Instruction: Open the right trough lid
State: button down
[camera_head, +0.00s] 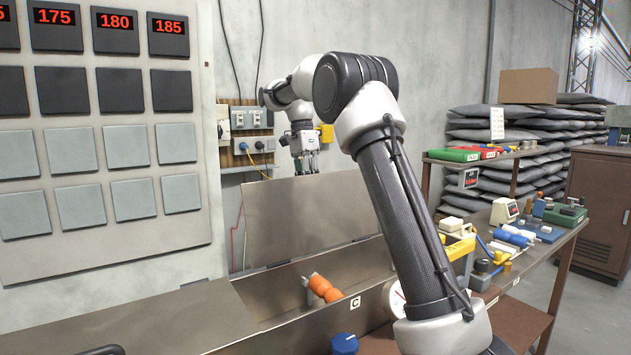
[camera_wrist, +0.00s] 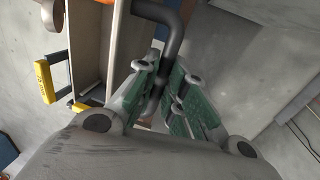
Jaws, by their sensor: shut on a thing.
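The right trough lid (camera_head: 300,220) is a grey metal panel standing steeply raised at the back of the open trough (camera_head: 362,268). My gripper (camera_head: 306,167) is at the lid's top edge. In the wrist view, my gripper's green-padded fingers (camera_wrist: 166,88) are closed around a dark bent bar handle (camera_wrist: 172,24). The lid's far face and most of the handle are hidden in the head view. Orange copper-coloured spools (camera_head: 324,288) lie inside the trough, near a "C" label (camera_head: 355,303).
A flat metal cover (camera_head: 190,318) lies to the left of the opening. A wall panel (camera_head: 110,215) with red numbers stands at left. Wall sockets (camera_head: 250,118) are behind my gripper. A cluttered workbench (camera_head: 555,255) is at right, and a blue knob (camera_head: 345,343) is in front.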

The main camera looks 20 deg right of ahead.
jog(key=shift+w+f, duration=0.15)
jog(key=shift+w, duration=0.6)
jog(key=c, duration=1.5)
grip_release()
jog(key=shift+w+f, duration=0.2)
jog(key=shift+s, duration=0.1)
jog(key=v, duration=0.7)
jog(key=shift+a+r, duration=0.1)
jog(key=shift+r, duration=0.2)
